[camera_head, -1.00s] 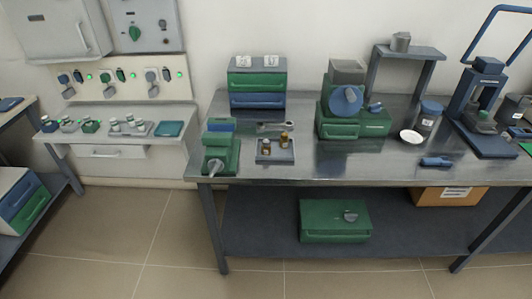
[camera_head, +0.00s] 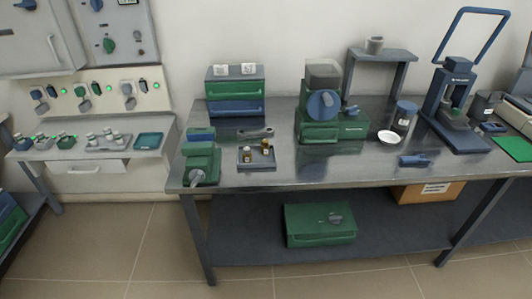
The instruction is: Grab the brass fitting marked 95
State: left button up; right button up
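Two small brass-coloured fittings stand on a small grey tray (camera_head: 257,164) near the front left of the steel table. One fitting (camera_head: 246,156) is at the tray's left and the other fitting (camera_head: 265,147) is at its right, slightly farther back. Their markings are too small to read, so I cannot tell which is marked 95. Neither of my grippers shows in the head view.
A green vise-like device (camera_head: 201,162) stands left of the tray. A wrench (camera_head: 255,133) lies behind it, near a drawer box (camera_head: 235,95). A green machine (camera_head: 325,115) stands to the right. Table space right of the tray is clear.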

aim_at(247, 158)
jog(key=i+l+u, duration=0.1)
jog(key=l, duration=0.25)
jog(key=i+l+u, duration=0.1)
jog(key=l, duration=0.3)
jog(key=i+l+u, duration=0.1)
jog(key=i+l, duration=0.15)
jog(key=l, duration=0.15)
jog(key=i+l+u, duration=0.1)
jog(key=l, duration=0.3)
jog(key=i+l, duration=0.15)
jog(key=l, duration=0.3)
jog(key=u, duration=0.05)
